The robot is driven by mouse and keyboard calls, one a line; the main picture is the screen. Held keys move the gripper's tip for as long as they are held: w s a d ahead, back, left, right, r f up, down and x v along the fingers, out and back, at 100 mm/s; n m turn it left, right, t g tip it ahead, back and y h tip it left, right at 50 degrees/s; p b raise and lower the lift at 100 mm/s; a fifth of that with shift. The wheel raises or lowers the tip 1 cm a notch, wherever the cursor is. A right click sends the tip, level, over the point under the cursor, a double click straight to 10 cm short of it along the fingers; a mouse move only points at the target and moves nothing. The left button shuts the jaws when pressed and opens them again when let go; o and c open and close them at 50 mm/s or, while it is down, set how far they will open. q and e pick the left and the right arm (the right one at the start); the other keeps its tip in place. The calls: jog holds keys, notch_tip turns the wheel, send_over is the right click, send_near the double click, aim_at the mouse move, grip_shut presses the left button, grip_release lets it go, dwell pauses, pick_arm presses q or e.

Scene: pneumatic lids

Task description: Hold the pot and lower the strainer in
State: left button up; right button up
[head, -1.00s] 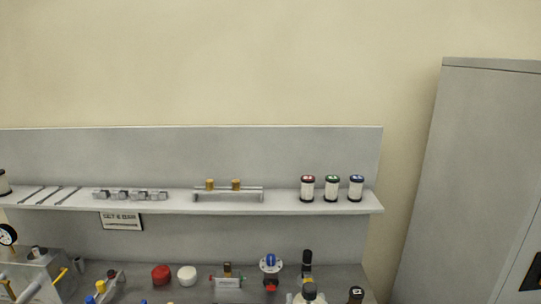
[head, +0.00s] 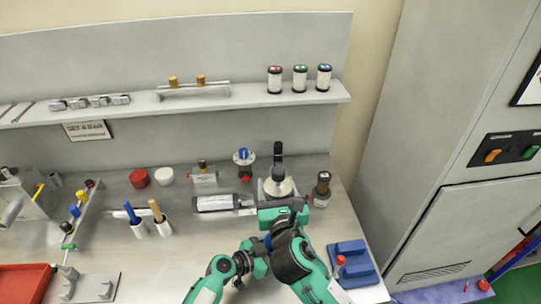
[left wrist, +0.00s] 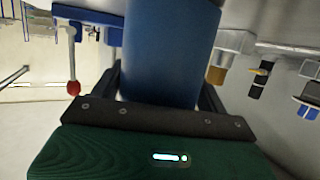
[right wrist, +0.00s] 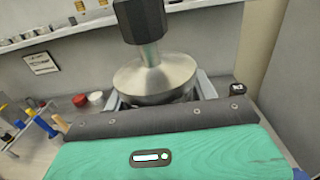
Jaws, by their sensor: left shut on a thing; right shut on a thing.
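A silver dome with a stem and a black hexagonal top, which looks like the strainer (head: 280,186), stands upright at the back of the bench. It fills the middle of the right wrist view (right wrist: 158,78). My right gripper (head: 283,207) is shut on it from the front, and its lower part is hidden. A blue cylinder, which looks like the pot (left wrist: 170,48), fills the middle of the left wrist view. My left gripper (left wrist: 160,92) is shut on it. In the head view my arms mostly hide it, so its height above the bench is unclear.
A blue block with a red knob (head: 352,262) sits front right. A red tray (head: 24,282) is far left. The front middle-left bench is clear.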

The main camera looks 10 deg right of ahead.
notch_tip(320, 180, down, 9)
jog(key=n+g+y, duration=0.2)
jog(key=n+y, duration=0.3)
jog(key=y, duration=0.3)
jog(key=shift+s+a+f+n, duration=0.15)
jog(key=shift+s+a+n, duration=0.05)
jog(key=shift+a+n, duration=0.15)
jog(key=shift+f, duration=1.85)
jog(key=shift+f, duration=0.15)
jog(key=shift+f, duration=1.8)
jog(key=o, duration=1.2)
jog(key=shift+c, duration=0.2)
